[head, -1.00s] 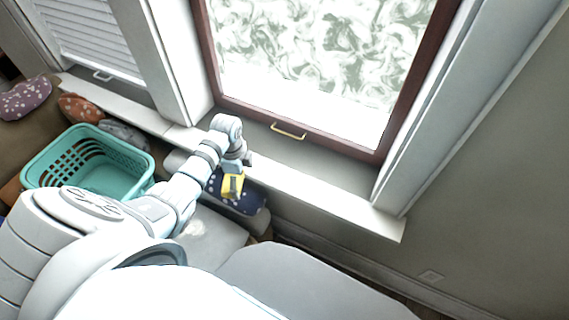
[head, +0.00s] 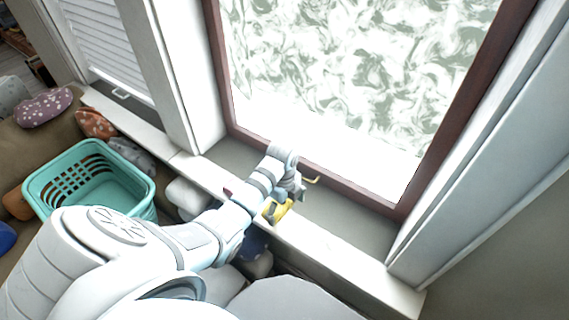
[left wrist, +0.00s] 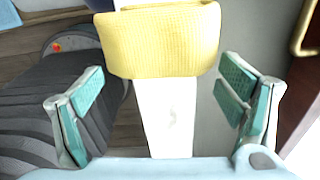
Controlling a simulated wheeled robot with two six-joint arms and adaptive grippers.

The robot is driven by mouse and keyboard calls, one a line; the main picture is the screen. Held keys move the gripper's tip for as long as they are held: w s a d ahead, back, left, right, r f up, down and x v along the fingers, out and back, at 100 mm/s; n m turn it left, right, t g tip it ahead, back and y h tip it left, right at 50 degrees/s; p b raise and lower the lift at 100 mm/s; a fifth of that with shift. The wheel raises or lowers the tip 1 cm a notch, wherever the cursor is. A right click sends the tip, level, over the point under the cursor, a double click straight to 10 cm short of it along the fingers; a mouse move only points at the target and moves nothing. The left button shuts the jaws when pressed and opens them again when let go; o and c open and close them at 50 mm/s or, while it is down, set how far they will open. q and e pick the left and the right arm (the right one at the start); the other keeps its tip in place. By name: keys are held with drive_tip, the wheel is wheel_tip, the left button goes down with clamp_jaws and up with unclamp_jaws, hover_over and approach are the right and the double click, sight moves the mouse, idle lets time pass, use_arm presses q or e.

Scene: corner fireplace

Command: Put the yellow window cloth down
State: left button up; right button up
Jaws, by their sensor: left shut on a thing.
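The yellow window cloth (head: 276,211) shows in the head view at the front edge of the white windowsill. My left gripper (head: 289,196) is right by it and partly hidden by its own arm. In the left wrist view the cloth (left wrist: 160,42) is a folded, textured yellow piece across the top middle. The teal-padded fingers of my left gripper (left wrist: 165,84) stand wide apart on either side, shut on the cloth. The white sill (left wrist: 168,125) lies beyond and below it. I cannot tell whether the cloth touches the sill. My right gripper is not in view.
The dark-framed window (head: 350,80) stands just behind the gripper, with a brass handle (head: 312,181) close by. The sill (head: 350,257) is clear to the right. A teal basket (head: 60,200) and several cushions lie at left.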

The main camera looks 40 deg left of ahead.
sight(284, 208)
use_arm(q)
wheel_tip(284, 208, down, 5)
drive_tip(key=shift+r+b, duration=0.1)
drive_tip(key=shift+b, duration=0.65)
drive_tip(key=shift+r, duration=0.1)
drive_tip(key=o, duration=1.3)
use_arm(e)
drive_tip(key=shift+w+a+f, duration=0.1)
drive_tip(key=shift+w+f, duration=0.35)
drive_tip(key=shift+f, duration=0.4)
use_arm(q)
drive_tip(key=shift+a, duration=0.1)
wheel_tip(284, 208, up, 12)
drive_tip(key=p, duration=0.4)
drive_tip(key=shift+a+r, duration=0.1)
drive_tip(key=shift+a, duration=0.05)
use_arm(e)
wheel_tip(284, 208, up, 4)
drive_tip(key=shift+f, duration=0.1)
